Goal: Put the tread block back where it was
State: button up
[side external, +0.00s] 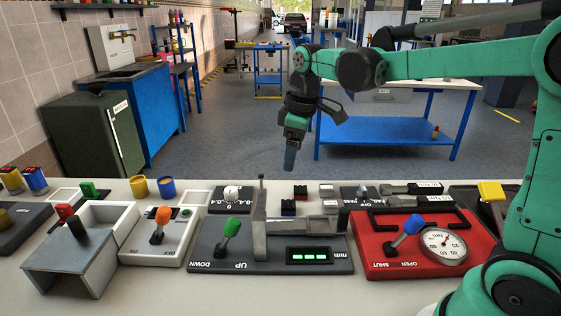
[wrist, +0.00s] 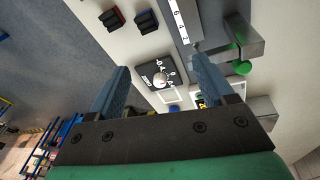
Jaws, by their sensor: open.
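My gripper (side external: 290,160) hangs above the back of the bench, fingers pointing down. In the wrist view my gripper (wrist: 162,72) is open, with nothing between its fingers. No block is labelled as the tread block. Two small blocks lie on the bench below and to the right of my gripper in the side view: a red and black one (side external: 300,192) and a blue and black one (side external: 288,208). The wrist view also shows the red block (wrist: 112,18) and the blue block (wrist: 146,22), apart from my fingers. The jack panel (side external: 215,258) has a green lever, a metal post and a lit mm display.
A white panel with an orange lever (side external: 157,236) and a grey open housing (side external: 75,265) stand at the left. A red panel (side external: 375,258) with a blue lever and round gauge is at the right. A knob dial (side external: 232,192) sits near the back edge.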

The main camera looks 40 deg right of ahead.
jog(key=s+a+f+m+t, duration=0.2)
jog(key=s+a+m+t, duration=0.3)
jog(key=s, duration=0.5)
jog(key=shift+f+m, duration=0.3)
jog(key=shift+m, duration=0.3)
jog(key=shift+s, duration=0.1)
